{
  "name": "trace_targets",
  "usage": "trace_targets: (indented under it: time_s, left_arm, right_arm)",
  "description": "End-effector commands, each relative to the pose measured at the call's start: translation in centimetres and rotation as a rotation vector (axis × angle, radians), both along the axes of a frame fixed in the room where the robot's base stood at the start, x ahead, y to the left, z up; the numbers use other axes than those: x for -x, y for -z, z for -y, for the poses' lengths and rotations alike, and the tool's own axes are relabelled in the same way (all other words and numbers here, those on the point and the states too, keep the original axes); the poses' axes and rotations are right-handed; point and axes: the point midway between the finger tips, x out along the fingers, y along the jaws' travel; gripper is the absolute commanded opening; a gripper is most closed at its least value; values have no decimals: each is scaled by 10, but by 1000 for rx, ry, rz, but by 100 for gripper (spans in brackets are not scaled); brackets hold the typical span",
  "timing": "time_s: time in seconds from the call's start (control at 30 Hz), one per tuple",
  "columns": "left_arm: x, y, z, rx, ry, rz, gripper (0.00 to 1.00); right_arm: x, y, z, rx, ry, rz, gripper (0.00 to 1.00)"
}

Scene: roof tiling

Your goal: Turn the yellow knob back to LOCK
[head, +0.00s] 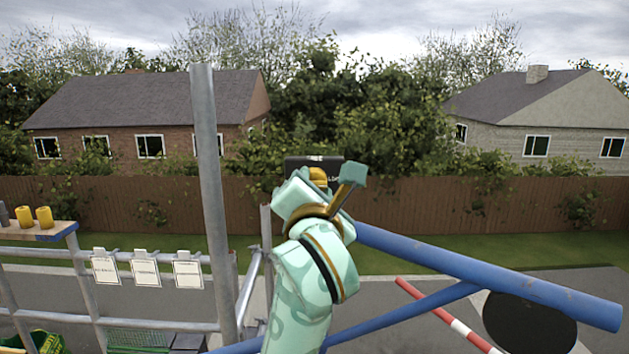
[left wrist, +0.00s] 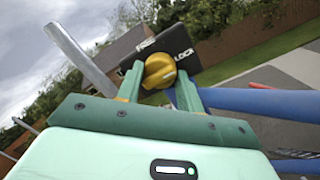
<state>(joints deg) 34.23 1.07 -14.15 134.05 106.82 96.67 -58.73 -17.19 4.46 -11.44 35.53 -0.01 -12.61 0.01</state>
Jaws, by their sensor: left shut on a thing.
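The yellow knob (head: 318,175) sits on a dark box (head: 300,163) in the middle of the head view, largely hidden behind my left gripper (head: 322,192). In the left wrist view the yellow knob (left wrist: 159,71) lies between the two green fingers of my left gripper (left wrist: 160,82), which is shut on it. I cannot tell which way the knob points. My right gripper is in neither view.
A grey upright pole (head: 208,200) stands left of my arm. Blue tubes (head: 490,275) slope across the right. A red-and-white bar (head: 440,312) lies below them. White tags (head: 145,272) hang on a rail at left, near a ledge (head: 40,231) with yellow cylinders.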

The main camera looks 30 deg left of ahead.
Motion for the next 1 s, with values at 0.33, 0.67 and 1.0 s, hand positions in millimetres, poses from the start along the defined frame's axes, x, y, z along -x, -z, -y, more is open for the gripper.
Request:
trace_targets:
  time_s: [0.33,0.67,1.0]
  left_arm:
    - [0,0,0,-25,-1,-13,14]
    - [0,0,0,-24,-2,-13,58]
    - [-1,1,1,-22,-1,-14,58]
  right_arm:
    - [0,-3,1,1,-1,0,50]
    - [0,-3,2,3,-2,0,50]
    - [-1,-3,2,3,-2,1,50]
